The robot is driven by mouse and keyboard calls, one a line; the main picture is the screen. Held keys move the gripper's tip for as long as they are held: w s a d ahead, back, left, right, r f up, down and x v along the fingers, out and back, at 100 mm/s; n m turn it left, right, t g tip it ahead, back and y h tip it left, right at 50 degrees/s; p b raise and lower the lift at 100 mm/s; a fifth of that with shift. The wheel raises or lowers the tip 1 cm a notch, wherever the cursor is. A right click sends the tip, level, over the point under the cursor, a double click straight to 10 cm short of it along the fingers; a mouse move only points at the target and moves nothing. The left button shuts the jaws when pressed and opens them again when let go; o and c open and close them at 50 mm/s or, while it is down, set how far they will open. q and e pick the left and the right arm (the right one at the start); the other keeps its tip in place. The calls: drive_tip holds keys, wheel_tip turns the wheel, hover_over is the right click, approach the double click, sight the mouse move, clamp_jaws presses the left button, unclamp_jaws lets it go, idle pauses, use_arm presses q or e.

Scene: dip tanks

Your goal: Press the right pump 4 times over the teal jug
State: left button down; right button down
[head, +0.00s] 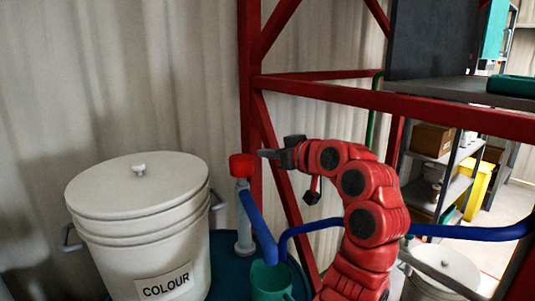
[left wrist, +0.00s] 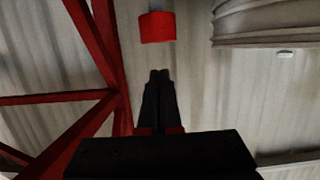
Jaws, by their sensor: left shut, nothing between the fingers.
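One pump is in view, with a red cap (head: 241,166), a grey stem (head: 244,232) and a blue spout (head: 259,227) sloping down to the right. The teal jug (head: 271,283) stands below the spout's end, partly cut off by the picture's bottom edge. My left gripper (head: 265,153) is shut and empty, just right of the cap and near the height of its top. In the left wrist view the closed fingertips (left wrist: 159,74) point at the red cap (left wrist: 157,27), with a gap showing. My right gripper is not in view.
A white lidded bucket marked COLOUR (head: 140,240) stands left of the pump. A red frame (head: 395,102) rises behind and right of my arm. A blue pipe (head: 470,233) runs right from near the jug. Shelves (head: 452,192) stand far right.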

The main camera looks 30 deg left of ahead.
use_arm(q)
drive_tip(key=r, duration=0.3)
drive_tip(key=shift+d+r+b, duration=0.2)
drive_tip(key=shift+r+b, duration=0.05)
drive_tip(key=shift+b, duration=0.05)
drive_tip(key=shift+w+a, duration=0.1)
drive_tip(key=p, duration=0.5)
hover_over(247, 160)
drive_tip(key=shift+a+f, duration=0.25)
drive_tip(key=shift+f, duration=0.9)
drive_tip(key=f, duration=0.3)
drive_tip(key=shift+d+f+p, duration=0.1)
drive_tip(key=shift+d+p, duration=0.15)
drive_tip(key=shift+p, duration=0.1)
drive_tip(key=shift+f, duration=0.45)
